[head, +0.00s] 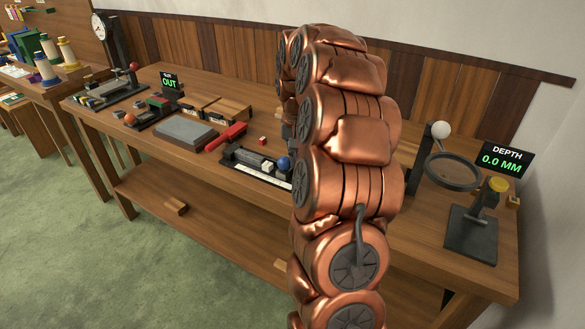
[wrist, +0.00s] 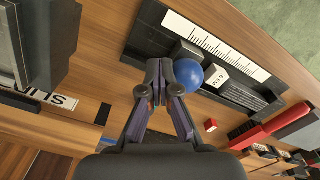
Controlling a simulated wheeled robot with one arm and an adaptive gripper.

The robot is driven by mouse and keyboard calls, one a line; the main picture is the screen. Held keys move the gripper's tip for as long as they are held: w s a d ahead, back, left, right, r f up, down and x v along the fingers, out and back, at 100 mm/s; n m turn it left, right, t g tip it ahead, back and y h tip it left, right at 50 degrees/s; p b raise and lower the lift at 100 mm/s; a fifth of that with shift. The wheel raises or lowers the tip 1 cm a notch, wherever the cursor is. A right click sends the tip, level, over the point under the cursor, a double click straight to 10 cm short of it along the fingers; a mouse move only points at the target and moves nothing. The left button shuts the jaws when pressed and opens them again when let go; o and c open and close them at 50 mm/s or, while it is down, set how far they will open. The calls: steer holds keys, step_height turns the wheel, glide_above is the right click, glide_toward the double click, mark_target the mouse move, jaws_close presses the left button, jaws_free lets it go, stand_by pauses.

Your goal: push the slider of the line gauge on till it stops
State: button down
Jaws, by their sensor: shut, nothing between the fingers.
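The line gauge (head: 236,154) is a dark tray with a white ruled strip, near the front edge of the bench in the head view, partly hidden by my arm. In the wrist view its white scale (wrist: 214,44) runs along the dark body.
To the right stand a magnifier (head: 453,170) and a display (head: 503,160) reading DEPTH 0.0 MM.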

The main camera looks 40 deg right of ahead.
steer(key=shift+w+a+b, duration=0.15)
steer(key=shift+w+a, duration=0.2)
steer(key=shift+w, duration=0.6)
steer(key=shift+w+a+b, duration=0.1)
steer(key=shift+w+a, duration=0.2)
steer(key=shift+w, duration=0.6)
steer(key=shift+w+a+b, duration=0.15)
steer(key=shift+w+a, duration=0.2)
steer(key=shift+w, duration=0.6)
stand_by(3.5)
steer(key=shift+w+r, duration=0.1)
steer(key=shift+r, duration=0.25)
step_height(320, 180, up, 6)
steer(key=p, duration=0.2)
steer(key=shift+r, duration=0.2)
stand_by(1.0)
